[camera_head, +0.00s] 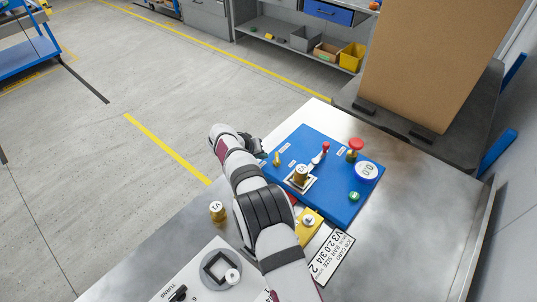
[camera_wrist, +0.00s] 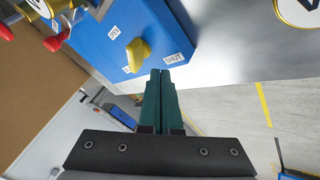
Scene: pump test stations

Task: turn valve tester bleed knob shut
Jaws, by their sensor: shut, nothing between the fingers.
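The valve tester is a blue box (camera_head: 335,198) on the steel bench. Its yellow bleed knob (camera_wrist: 137,55) shows in the wrist view between an OPEN label (camera_wrist: 113,33) and a SHUT label (camera_wrist: 173,57). I cannot tell exactly where the knob points. In the head view the knob (camera_head: 277,159) is small, near the box's left corner. My gripper (camera_wrist: 160,73) is shut and empty, with its dark green fingertips just below and right of the knob in the wrist view. I cannot tell whether they touch it. In the head view my arm mostly hides the gripper.
The box also bears a V1 valve (camera_head: 301,174), a red-tipped lever (camera_head: 320,154), a red knob (camera_head: 355,146), a gauge (camera_head: 367,170) and a green button (camera_head: 354,196). Another V1 valve (camera_head: 217,210) stands on the bench (camera_head: 400,235). A cardboard box (camera_head: 435,60) stands behind.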

